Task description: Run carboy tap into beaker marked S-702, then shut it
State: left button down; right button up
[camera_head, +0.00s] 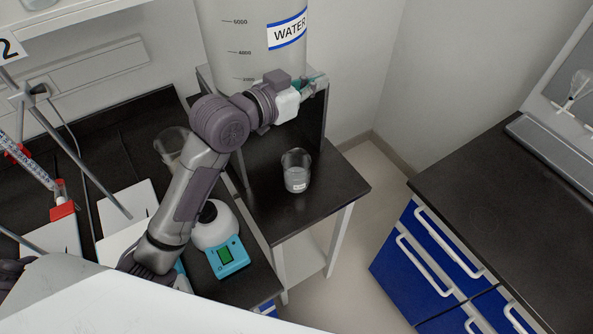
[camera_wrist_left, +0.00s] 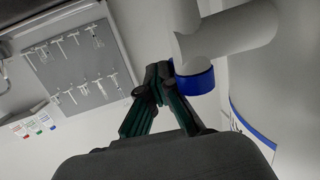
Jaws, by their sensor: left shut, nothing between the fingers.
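The clear carboy (camera_head: 232,62) labelled WATER stands on a raised dark shelf at the top. My left gripper (camera_head: 318,84) is at its lower right side, by the tap. In the left wrist view, the gripper (camera_wrist_left: 160,82) is shut and empty. Its fingertips are close beside the blue collar of the pale tap (camera_wrist_left: 226,36); I cannot tell whether they touch it. A glass beaker (camera_head: 297,172) with a small white label stands upright on the lower dark surface below the gripper. Its label is too small to read, and I cannot tell its contents. My right gripper is not in view.
A white and teal instrument (camera_head: 222,245) and another glass beaker (camera_head: 170,145) stand left of the stand, near my arm. A clamp stand with a burette (camera_head: 28,160) is at the far left. A blue-drawered bench (camera_head: 490,210) stands right, across a floor gap.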

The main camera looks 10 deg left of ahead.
pick_arm(q)
jog(key=c, duration=1.9)
grip_release()
jog(key=shift+o, duration=2.5)
jog(key=shift+s+d+r, duration=0.1)
jog(key=shift+r, duration=0.1)
jog(key=shift+a, duration=0.2)
jog(key=v, duration=1.1)
jog(key=shift+s, duration=0.5)
